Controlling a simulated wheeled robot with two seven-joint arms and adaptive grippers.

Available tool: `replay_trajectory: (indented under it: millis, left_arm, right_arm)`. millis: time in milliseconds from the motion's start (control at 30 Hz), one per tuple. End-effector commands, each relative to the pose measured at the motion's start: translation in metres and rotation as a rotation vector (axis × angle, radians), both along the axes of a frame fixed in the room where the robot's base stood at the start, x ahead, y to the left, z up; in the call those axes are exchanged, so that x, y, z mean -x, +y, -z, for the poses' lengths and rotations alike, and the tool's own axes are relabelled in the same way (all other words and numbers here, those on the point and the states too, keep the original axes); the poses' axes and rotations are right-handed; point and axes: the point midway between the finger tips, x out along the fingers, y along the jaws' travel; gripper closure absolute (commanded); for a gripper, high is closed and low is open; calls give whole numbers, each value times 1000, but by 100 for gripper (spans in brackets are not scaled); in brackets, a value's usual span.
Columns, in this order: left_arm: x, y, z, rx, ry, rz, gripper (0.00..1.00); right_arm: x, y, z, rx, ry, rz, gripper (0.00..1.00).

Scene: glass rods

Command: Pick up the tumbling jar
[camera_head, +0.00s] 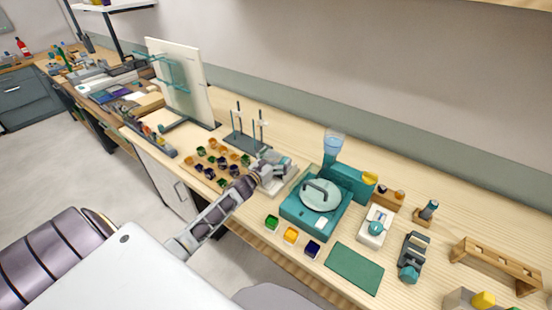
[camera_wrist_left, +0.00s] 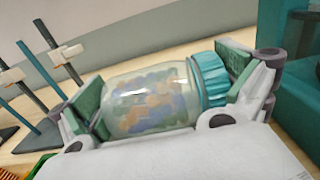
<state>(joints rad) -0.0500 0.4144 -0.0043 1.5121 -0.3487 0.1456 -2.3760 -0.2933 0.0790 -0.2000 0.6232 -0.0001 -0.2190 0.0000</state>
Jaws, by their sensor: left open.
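The tumbling jar (camera_wrist_left: 150,98) lies on its side in the left wrist view. It has a clear body with blurred orange, blue and green contents and a ribbed teal lid (camera_wrist_left: 211,80) at the right. My left gripper (camera_wrist_left: 165,88) is open around it, with one green-padded finger by the jar's base end and the other by the lid. I cannot tell whether the pads touch the jar. In the head view my left gripper (camera_head: 272,166) is over the bench, left of the teal machine, and largely hides the jar. My right gripper is not in view.
The teal round-lidded machine (camera_head: 318,198) stands close right of the gripper. A rod stand (camera_head: 240,142) is behind it, and a board of coloured cups (camera_head: 217,163) lies left. A green mat (camera_head: 355,268) and a wooden rack (camera_head: 495,264) are farther right.

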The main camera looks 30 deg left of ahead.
Motion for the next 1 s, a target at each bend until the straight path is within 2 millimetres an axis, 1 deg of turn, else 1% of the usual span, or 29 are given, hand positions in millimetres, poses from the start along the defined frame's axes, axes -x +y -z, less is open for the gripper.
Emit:
replay_trajectory:
  millis: [200, 333, 367, 667, 1000]
  left_arm:
    - [0, 0, 0, 0, 1, 0, 0]
    - [0, 0, 0, 0, 0, 0, 0]
    - [0, 0, 0, 0, 0, 0, 1]
    - [0, 0, 0, 0, 0, 0, 40]
    - [0, 0, -3, -1, -3, 1, 41]
  right_arm:
    - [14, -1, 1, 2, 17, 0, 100]
    - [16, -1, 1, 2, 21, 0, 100]
    - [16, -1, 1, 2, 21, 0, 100]
    - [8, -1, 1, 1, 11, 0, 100]
    - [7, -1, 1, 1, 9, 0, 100]
